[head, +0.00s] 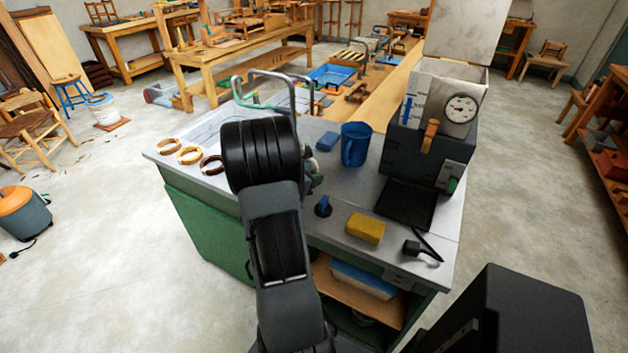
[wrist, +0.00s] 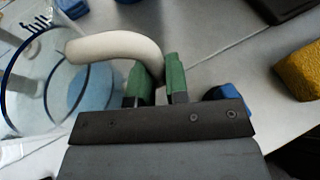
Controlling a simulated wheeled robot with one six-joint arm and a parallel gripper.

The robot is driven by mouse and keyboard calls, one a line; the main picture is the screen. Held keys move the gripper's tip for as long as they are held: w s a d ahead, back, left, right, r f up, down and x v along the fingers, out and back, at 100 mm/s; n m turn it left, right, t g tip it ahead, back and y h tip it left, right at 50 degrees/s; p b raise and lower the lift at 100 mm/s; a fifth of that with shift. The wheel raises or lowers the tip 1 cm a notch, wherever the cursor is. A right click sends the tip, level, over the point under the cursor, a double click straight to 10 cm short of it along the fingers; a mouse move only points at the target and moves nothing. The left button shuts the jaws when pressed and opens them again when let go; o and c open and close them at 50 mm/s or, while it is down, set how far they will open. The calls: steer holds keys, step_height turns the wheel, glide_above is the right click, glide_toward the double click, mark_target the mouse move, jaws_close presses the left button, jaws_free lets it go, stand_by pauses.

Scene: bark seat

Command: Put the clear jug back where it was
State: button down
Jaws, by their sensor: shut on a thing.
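The clear jug (wrist: 30,95) has a blue rim and a pale curved handle (wrist: 115,45). It shows at the left of the wrist view, cut off by the frame edge. My gripper (wrist: 157,82) has green fingertips, one on each side of the handle's end, and is shut on the handle. I cannot tell whether the jug's base touches the worktop. In the head view my arm hides the jug and most of the gripper.
The grey worktop (head: 325,232) carries a blue mug (head: 355,145), a blue sponge (head: 327,141), a yellow sponge (head: 365,228), a small blue object (head: 323,207) and a dark machine with a gauge (head: 428,145). Several rings, including a tan one (head: 189,154), lie at the left. Metal rails (head: 272,76) stand behind.

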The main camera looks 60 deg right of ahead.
steer(key=shift+f, duration=0.35)
steer(key=shift+f, duration=0.2)
steer(key=c, duration=1.1)
jaws_free()
